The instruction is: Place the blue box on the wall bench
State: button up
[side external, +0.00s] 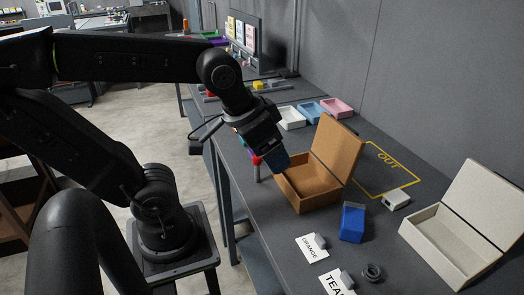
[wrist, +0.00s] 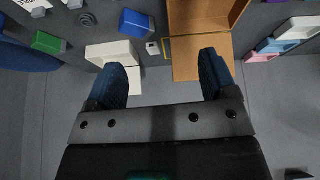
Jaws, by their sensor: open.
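The blue box (side external: 352,225) stands on the dark grey bench (side external: 275,230) that runs along the wall, right of the open brown box. It also shows in the wrist view (wrist: 136,23), near the top and beyond my fingers. My gripper (side external: 279,162) is over the left part of the brown box in the side view, apart from the blue box. In the wrist view, my gripper (wrist: 163,62) has its two blue fingers spread wide with nothing between them. I cannot tell exactly how high the fingertips are above the brown box.
The open brown box (side external: 308,185) has its lid raised. An open pale box (side external: 440,243) stands at the right. A yellow OUT outline (side external: 388,160), a small white block (side external: 396,200), white label cards (side external: 311,248) and a dark ring (side external: 372,272) are nearby. Coloured trays (side external: 311,111) lie behind.

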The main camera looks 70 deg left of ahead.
jog(key=shift+o, duration=0.5)
jog(key=shift+s+a+f+m, duration=0.1)
jog(key=shift+s+f+m, duration=0.2)
jog(key=shift+s, duration=0.25)
jog(key=shift+w, duration=0.1)
jog(key=n+g, duration=0.5)
jog(key=n, duration=0.5)
send_over(355, 213)
notch_tip(355, 213, down, 5)
jog(key=f, duration=0.8)
jog(key=shift+a, duration=0.2)
jog(key=shift+d+f, duration=0.2)
jog(key=shift+f, duration=2.4)
